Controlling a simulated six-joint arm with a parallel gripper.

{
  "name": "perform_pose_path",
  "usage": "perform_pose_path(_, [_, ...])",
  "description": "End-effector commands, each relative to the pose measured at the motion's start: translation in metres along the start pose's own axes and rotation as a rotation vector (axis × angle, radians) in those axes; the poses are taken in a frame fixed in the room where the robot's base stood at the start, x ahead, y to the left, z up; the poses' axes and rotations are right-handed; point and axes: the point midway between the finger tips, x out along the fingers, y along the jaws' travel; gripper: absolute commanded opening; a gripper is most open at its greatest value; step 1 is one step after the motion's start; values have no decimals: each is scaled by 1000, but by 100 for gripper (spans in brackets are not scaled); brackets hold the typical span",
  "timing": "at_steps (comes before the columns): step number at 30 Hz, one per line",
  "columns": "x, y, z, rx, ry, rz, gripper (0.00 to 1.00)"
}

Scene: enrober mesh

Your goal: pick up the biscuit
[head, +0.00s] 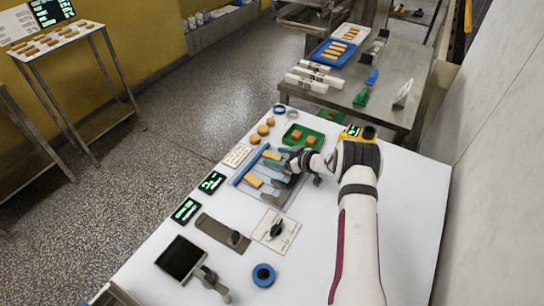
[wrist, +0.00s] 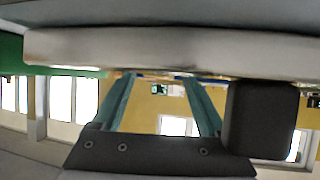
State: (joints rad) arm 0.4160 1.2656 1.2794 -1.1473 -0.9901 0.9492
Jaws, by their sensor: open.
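In the head view, several tan oblong biscuits lie on a grey mesh tray with blue edging (head: 239,179).
A green tray (head: 317,148) with square pieces stands beyond my gripper. Round biscuits (head: 263,130) lie at the far left of the white table (head: 225,270). Nearer are a dial plate (head: 290,228), a blue roll (head: 263,275) and a black-screened device (head: 181,258).

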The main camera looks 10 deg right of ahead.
Motion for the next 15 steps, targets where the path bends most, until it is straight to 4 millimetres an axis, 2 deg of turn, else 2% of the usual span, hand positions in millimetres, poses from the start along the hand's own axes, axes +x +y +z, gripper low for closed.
perform_pose_path(2, [0,0,0,0,0,0,76])
perform_pose_path(12, [-1,0,0,-1,0,0,17])
perform_pose_path(15, [-1,0,0,-1,0,0,3])
